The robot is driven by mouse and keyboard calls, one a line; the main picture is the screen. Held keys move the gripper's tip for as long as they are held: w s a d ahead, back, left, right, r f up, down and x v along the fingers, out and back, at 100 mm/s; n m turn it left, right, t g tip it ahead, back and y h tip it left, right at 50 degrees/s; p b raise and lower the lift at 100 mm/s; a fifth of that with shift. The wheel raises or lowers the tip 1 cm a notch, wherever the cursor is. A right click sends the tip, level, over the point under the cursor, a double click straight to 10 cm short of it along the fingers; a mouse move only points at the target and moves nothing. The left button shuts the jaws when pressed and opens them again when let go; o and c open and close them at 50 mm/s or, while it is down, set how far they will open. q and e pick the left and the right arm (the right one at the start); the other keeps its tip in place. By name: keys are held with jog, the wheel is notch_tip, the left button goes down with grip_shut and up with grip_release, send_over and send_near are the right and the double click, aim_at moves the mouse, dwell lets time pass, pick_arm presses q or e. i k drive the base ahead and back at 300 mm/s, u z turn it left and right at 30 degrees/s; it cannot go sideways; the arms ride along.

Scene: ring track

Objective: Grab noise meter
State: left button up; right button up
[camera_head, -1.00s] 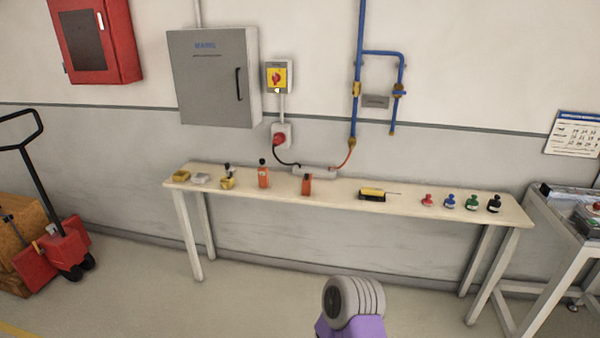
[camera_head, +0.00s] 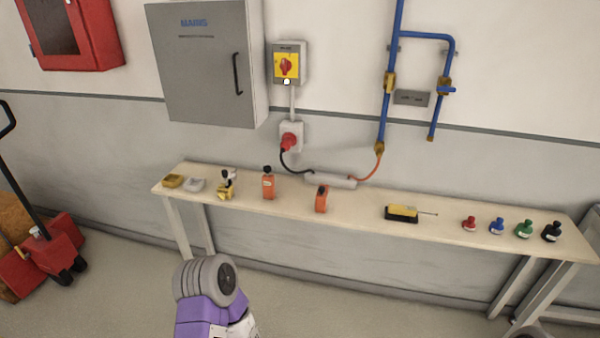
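A narrow cream table (camera_head: 365,206) stands along the wall. On it is an upright orange device (camera_head: 268,186) with a black knob-like top, left of centre, which looks like the noise meter. A smaller orange device (camera_head: 321,199) with a dark upper part stands to its right. A yellow and black instrument (camera_head: 402,213) with a thin probe lies further right. A purple and grey link of my arm shows at the bottom, in front of the table and apart from it. Neither gripper is in view.
The table also holds yellow and grey blocks (camera_head: 173,181), a small yellow microscope-like item (camera_head: 227,185), and red (camera_head: 469,224), blue, green and black stamp-like items at the right. A red pallet jack (camera_head: 55,250) stands left. Floor before the table is clear.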

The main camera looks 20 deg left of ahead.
aim_at(268, 179)
jog(key=u, duration=0.5)
jog(key=i, duration=1.05)
jog(key=u, duration=1)
